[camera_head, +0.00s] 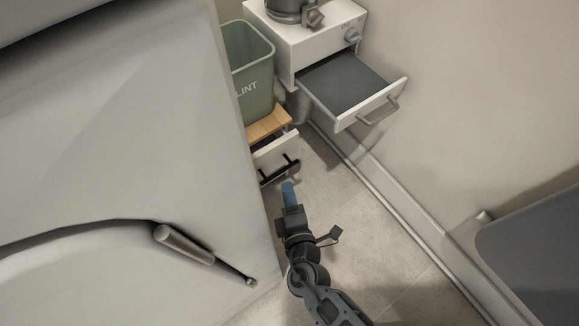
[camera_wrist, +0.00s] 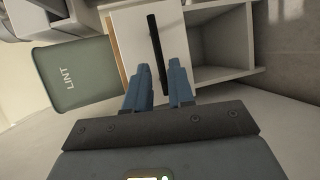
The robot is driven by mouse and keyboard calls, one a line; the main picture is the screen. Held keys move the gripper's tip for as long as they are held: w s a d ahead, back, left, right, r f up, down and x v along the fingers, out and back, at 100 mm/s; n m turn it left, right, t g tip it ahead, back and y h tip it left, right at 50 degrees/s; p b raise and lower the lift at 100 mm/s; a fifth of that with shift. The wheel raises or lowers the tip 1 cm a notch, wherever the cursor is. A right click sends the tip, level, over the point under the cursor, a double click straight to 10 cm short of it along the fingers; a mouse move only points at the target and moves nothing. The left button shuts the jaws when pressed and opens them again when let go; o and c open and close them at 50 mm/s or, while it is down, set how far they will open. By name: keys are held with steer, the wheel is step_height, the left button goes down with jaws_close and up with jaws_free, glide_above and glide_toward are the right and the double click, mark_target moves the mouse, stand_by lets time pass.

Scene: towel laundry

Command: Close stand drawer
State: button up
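The stand has a wooden top (camera_head: 268,124) and a white drawer front (camera_head: 274,151) with a black bar handle (camera_head: 281,173). In the head view the drawer front seems to stand a little out from under the top; how far is hard to tell. In the wrist view the white drawer front (camera_wrist: 135,42) and black handle (camera_wrist: 156,45) lie straight ahead. My gripper (camera_head: 288,188) is just below the handle in the head view. In the wrist view my gripper (camera_wrist: 160,72) has its blue fingers apart, with the handle's lower end between them in the picture. Contact cannot be told.
A green LINT bin (camera_head: 251,75) stands on the stand. Behind, a white unit (camera_head: 300,42) has its own drawer (camera_head: 345,86) pulled out, with a grey handle. A large grey appliance (camera_head: 120,150) fills the left. Open white shelves (camera_wrist: 222,45) show beside the drawer. Tiled floor (camera_head: 340,210) is clear.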

mark_target(280, 171)
steer(key=shift+n, duration=0.3)
steer(key=x, duration=0.2)
steer(key=b+x, duration=0.1)
steer(key=x, duration=0.2)
steer(key=b+x, duration=0.1)
steer(key=x, duration=0.1)
steer(key=shift+w+a, duration=0.35)
steer(key=shift+c, duration=0.3)
jaws_close()
